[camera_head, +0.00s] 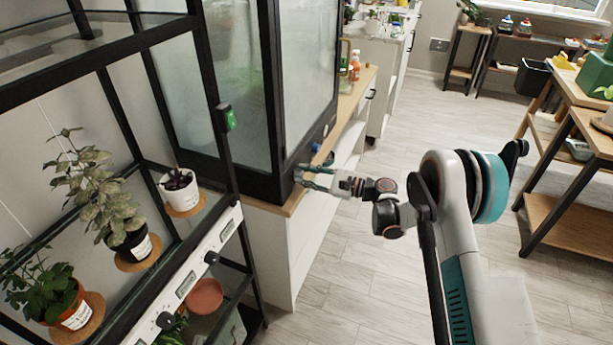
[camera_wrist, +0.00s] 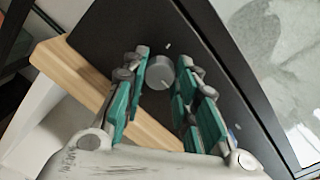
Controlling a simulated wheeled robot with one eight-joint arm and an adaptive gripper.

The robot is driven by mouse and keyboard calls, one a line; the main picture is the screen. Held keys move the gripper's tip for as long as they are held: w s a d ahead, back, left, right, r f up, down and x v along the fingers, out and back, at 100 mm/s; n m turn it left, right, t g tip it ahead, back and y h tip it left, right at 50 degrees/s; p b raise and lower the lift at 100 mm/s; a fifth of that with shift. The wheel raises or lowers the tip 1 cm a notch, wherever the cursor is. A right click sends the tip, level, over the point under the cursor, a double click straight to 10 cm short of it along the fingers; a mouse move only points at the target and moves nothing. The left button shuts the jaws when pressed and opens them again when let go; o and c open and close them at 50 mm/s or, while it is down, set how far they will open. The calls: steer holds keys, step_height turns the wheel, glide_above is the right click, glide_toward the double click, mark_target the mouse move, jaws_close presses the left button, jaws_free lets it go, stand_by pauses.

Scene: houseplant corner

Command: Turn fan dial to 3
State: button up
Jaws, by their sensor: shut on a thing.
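The fan dial (camera_wrist: 160,72) is a round grey knob on the dark base panel (camera_wrist: 125,30) of the glass cabinet. In the wrist view my gripper (camera_wrist: 162,70) has its teal-lined fingers on both sides of the knob, shut on it. Small pale marks show on the panel around the knob; I cannot read any number or tell which one the dial points at. In the head view my gripper (camera_head: 301,176) is at the lower front corner of the glass cabinet (camera_head: 232,75), and the dial is hidden there by the fingers.
A blue knob (camera_head: 316,148) sits further along the cabinet base. A wooden-topped white counter (camera_head: 349,103) runs behind. A black-framed shelf with potted plants (camera_head: 127,236) and a white control strip (camera_head: 200,262) stands at left.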

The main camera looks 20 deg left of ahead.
steer(key=shift+m, duration=0.3)
steer(key=o, duration=1)
steer(key=shift+o, duration=0.2)
steer(key=shift+d, duration=0.15)
steer(key=d, duration=1.1)
steer(key=shift+d, duration=0.4)
steer(key=shift+s, duration=0.1)
